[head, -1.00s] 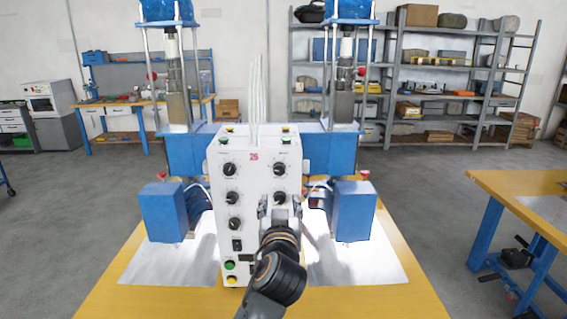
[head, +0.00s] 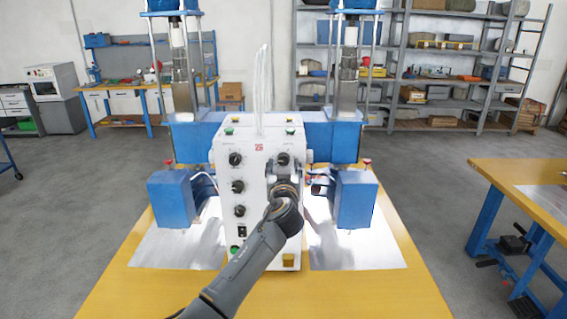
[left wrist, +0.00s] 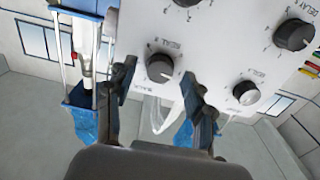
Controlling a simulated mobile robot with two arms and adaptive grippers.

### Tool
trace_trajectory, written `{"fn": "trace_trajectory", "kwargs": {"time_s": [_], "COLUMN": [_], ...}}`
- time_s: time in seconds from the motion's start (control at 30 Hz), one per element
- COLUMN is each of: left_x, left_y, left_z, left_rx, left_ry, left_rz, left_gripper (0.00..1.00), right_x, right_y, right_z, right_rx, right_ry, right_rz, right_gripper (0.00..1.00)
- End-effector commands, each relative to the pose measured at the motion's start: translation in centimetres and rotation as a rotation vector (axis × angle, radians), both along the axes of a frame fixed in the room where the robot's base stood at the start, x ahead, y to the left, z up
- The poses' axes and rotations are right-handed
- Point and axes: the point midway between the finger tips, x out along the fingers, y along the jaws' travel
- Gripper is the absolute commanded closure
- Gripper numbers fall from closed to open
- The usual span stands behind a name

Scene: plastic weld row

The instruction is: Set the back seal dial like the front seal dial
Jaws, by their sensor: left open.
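The white control box (head: 257,235) carries black dials in two columns on its front. Its left column shows an upper dial (head: 236,158), a middle dial (head: 238,186) and a lower dial (head: 239,211). The upper right dial (head: 283,158) shows above my left gripper (head: 285,178), which hides the lower right part of the panel. In the left wrist view my open left gripper (left wrist: 161,88) has a dial (left wrist: 160,68) between its fingers in the picture, with gaps on both sides. Another dial (left wrist: 246,92) sits beside it. The small labels are too blurred to tell front from back.
Blue units stand left (head: 172,200) and right (head: 355,200) of the box, over metal sheets on the yellow table (head: 290,300). Another table (head: 520,185) stands at the right.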

Motion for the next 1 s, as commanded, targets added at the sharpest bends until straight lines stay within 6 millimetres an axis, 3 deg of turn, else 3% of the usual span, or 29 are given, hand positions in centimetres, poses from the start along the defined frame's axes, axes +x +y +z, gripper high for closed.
{"fn": "trace_trajectory", "kwargs": {"time_s": [0.47,0.5,0.77,1.0], "left_x": [1.00,1.00,0.99,0.99], "left_y": [0.02,0.02,0.03,0.03], "left_z": [-0.04,-0.05,-0.04,-0.10], "left_rx": [0.001,0.001,0.001,0.016], "left_ry": [0.001,0.001,0.001,0.001], "left_rz": [-0.001,-0.001,0.000,0.000], "left_gripper": [0.47,0.49,1.00,1.00], "right_x": [-0.82,-0.83,-0.83,-0.83], "right_y": [0.01,0.00,-0.01,-0.01], "right_z": [0.10,0.10,0.10,-0.04], "right_rx": [-0.001,-0.001,-0.001,-0.001], "right_ry": [0.013,0.013,0.013,0.013], "right_rz": [0.000,0.000,-0.001,-0.001], "right_gripper": [0.60,0.60,0.60,0.60]}}
